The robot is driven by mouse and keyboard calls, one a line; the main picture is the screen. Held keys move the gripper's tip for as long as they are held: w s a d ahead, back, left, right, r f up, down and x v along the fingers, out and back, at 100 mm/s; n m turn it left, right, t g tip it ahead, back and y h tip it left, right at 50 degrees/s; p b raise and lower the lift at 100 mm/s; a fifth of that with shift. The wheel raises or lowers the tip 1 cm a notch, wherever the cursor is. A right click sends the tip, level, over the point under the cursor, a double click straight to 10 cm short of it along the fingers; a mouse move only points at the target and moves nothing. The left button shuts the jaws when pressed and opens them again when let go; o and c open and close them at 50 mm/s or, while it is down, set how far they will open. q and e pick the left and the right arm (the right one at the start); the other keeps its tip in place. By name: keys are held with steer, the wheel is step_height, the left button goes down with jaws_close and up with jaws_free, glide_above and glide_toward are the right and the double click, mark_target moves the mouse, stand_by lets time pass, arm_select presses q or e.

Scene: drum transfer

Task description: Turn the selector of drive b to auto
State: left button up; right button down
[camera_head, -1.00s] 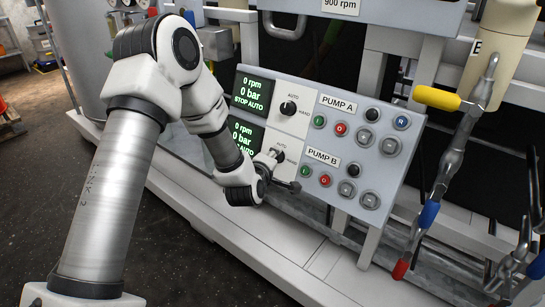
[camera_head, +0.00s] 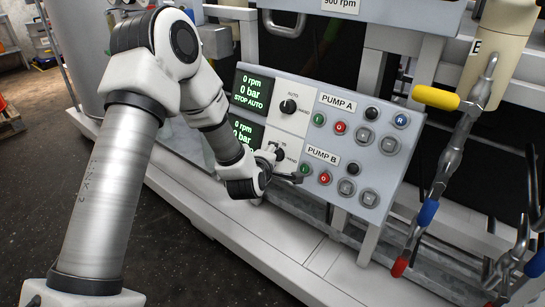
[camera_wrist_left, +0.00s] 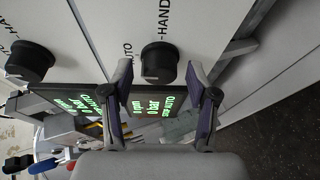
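The PUMP B selector is a black round knob on the white control panel (camera_head: 318,126). In the left wrist view this knob (camera_wrist_left: 160,62) sits between the two fingertips of my left gripper (camera_wrist_left: 159,74). The fingers stand apart, one on each side, with a visible gap to the knob. AUTO and HAND are printed beside it. In the head view my left gripper (camera_head: 283,166) is at the lower selector and partly hides it. I cannot clearly tell where the knob points. My right gripper is not in view.
The PUMP A selector (camera_head: 288,107) is above, with green displays (camera_head: 250,90) to its left. Push buttons (camera_head: 325,178) are close on the right. A valve with a yellow handle (camera_head: 435,98) and pipework stand further right. The dark floor at lower left is clear.

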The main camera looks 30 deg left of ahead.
arm_select(q)
steer(key=shift+s, duration=0.1)
steer(key=v, duration=1.2)
steer(key=s+d+f+m+g+h, duration=0.1)
steer(key=s+d+f+m+g, duration=0.15)
steer(key=f, duration=0.45)
steer(key=s+d+f+m+g, duration=0.1)
steer(key=s+f, duration=0.3)
steer(key=f, duration=0.3)
steer(key=s+d+f+m+g+h, duration=0.1)
steer(key=s+f+m+g, duration=0.15)
steer(key=f, duration=0.55)
steer(key=s+d+f+m+g+h, duration=0.1)
steer(key=s+d+f+m+g, duration=0.3)
steer(key=s+m, duration=0.4)
steer(key=s+d+f+m+g+h, duration=0.15)
steer(key=s+f+m+g, duration=0.25)
steer(key=s+f+m, duration=0.4)
step_height(320, 180, up, 30)
steer(key=n+p, duration=0.2)
steer(key=p, duration=2.7)
steer(key=shift+s+d+t, duration=0.3)
steer(key=shift+s, duration=0.1)
